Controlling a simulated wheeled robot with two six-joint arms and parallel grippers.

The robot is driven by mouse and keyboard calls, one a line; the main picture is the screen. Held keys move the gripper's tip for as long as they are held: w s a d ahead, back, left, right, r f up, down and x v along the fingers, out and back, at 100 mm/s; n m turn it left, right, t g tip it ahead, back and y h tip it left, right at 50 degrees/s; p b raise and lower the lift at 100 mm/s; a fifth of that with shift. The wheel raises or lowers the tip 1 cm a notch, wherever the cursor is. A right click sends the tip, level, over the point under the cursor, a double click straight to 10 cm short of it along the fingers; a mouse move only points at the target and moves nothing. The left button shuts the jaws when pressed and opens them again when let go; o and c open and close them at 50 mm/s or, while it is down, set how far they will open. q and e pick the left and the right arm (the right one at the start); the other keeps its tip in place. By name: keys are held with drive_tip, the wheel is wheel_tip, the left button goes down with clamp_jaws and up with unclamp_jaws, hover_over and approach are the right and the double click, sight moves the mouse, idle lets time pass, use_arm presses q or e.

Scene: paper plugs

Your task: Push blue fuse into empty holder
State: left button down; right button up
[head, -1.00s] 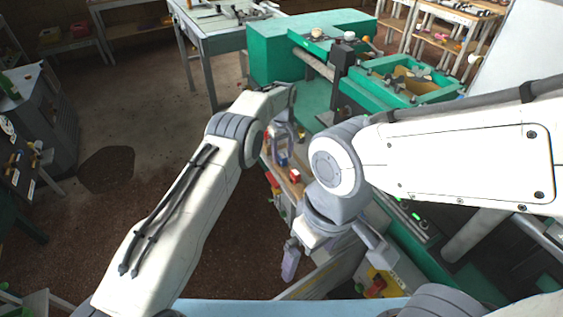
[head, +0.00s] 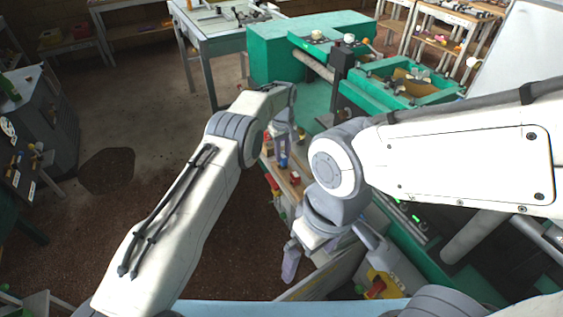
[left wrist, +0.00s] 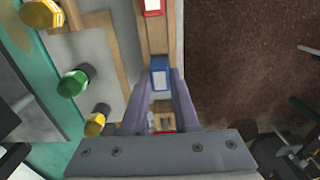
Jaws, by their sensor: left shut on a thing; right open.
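The blue fuse (left wrist: 159,76) with a pale label sits between the fingertips of my left gripper (left wrist: 162,73), which is shut on it. In the head view the blue fuse (head: 283,162) shows just below my left gripper (head: 284,148), over the wooden strip. A tan and pale fitting (left wrist: 163,115), perhaps a holder, shows between the fingers in the left wrist view. I cannot tell whether the fuse touches a holder. My right gripper (head: 335,266) is open and empty, low in the head view.
A red fuse (left wrist: 153,7) stands on the wooden strip (left wrist: 155,38) beyond the blue one; it also shows in the head view (head: 295,178). Yellow and green knobs (left wrist: 73,83) stand to the left in the left wrist view. Open floor (left wrist: 240,50) lies to the right.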

sight(283, 156)
use_arm(q)
drive_tip(key=shift+r+p, duration=1)
drive_tip(key=shift+r, duration=1.05)
